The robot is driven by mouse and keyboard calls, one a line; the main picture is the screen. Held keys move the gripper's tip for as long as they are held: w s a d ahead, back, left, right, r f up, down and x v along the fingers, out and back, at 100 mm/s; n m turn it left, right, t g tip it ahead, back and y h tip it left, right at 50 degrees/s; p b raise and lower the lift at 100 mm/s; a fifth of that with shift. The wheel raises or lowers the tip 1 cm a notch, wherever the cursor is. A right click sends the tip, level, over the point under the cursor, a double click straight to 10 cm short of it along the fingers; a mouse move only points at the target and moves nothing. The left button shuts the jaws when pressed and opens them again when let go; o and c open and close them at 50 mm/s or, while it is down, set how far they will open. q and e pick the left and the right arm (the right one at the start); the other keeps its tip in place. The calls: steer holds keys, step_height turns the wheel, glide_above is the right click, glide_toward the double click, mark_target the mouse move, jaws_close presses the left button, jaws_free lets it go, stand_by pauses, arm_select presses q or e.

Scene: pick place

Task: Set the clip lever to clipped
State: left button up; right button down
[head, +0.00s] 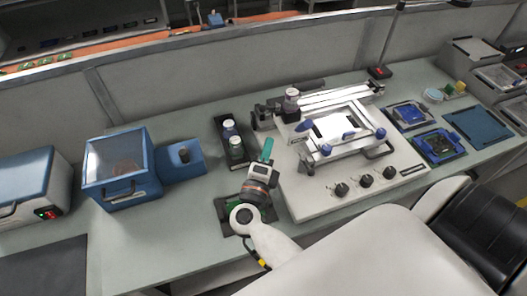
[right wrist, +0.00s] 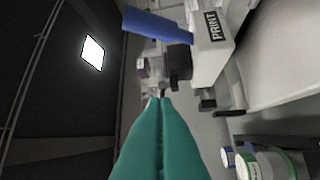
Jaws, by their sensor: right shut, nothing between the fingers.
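A white stencil printer (head: 310,196) stands on the bench, with a framed panel and several blue handles, among them one at its left corner (head: 304,126). I cannot tell which part is the clip lever. In the right wrist view a blue lever (right wrist: 155,25) sticks out beside a white block marked PRINT (right wrist: 212,60), with a black clamp-like part (right wrist: 179,66) below it. My right gripper (head: 268,142) is left of the printer, above the bench. Its teal fingers are together and empty; they also show in the right wrist view (right wrist: 160,101), pointing toward the black part, apart from the lever. My left gripper is not in view.
A black tray (head: 222,119) with lidded jars (head: 236,148) lies just left of my right gripper. A blue box with a clear lid (head: 118,165) stands further left. Black knobs (head: 341,190) line the printer's front. Blue-framed panels (head: 438,145) lie to the right.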

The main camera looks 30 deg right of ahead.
steer(key=w+d+r+p, duration=0.1)
steer(key=w+d+p, duration=0.1)
steer(key=w, duration=0.5)
steer(key=shift+d+r+p, duration=0.15)
steer(key=shift+d+p, duration=0.15)
steer(key=shift+d, duration=0.55)
steer(key=shift+w, duration=0.1)
